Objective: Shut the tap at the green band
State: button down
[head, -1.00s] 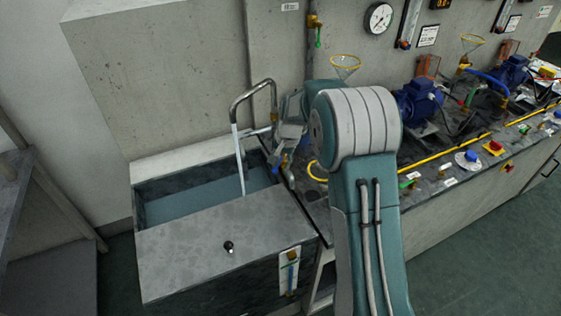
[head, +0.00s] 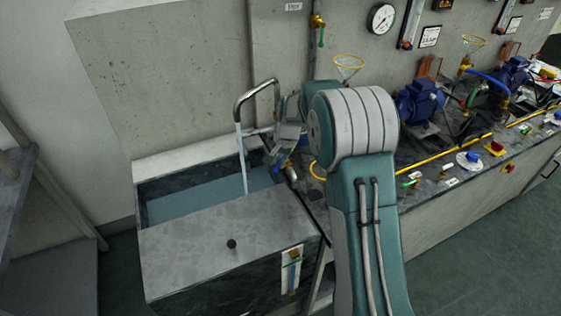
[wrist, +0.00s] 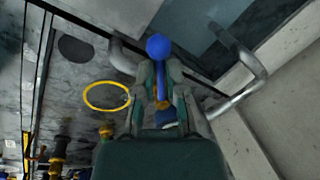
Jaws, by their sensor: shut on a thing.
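The tap's bent grey spout (head: 250,90) stands over the grey tank (head: 195,158), and a thin water stream (head: 241,160) falls from it into bluish water. My gripper (wrist: 160,82) is shut on the tap's blue handle (wrist: 158,45), with the blue knob showing beyond the fingertips and brass between them. In the head view my gripper (head: 285,142) is beside the spout, partly hidden by my arm. A small level gauge (head: 291,270) with a blue strip is on the tank's front. Its green band is too small to place against the level.
To the right, the bench holds a yellow ring (wrist: 106,96), blue pumps (head: 420,100) and several small valves. A brass valve with a green lever (head: 319,30) is on the wall.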

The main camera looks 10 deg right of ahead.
jog(key=shift+w+a+m+t+h, duration=0.15)
jog(key=shift+w+a+m+h, duration=0.3)
jog(key=shift+m, duration=0.9)
jog(key=shift+w+a+m+t, duration=0.2)
jog(key=shift+w+m, duration=0.4)
jog(key=shift+m, duration=0.7)
jog(key=shift+w+a+m+t+h, duration=0.15)
jog(key=shift+w+a+m+h, duration=0.3)
jog(key=shift+m, duration=0.9)
jog(key=shift+w+d+r, duration=0.1)
jog(key=shift+w, duration=0.05)
jog(key=c, duration=0.7)
grip_release()
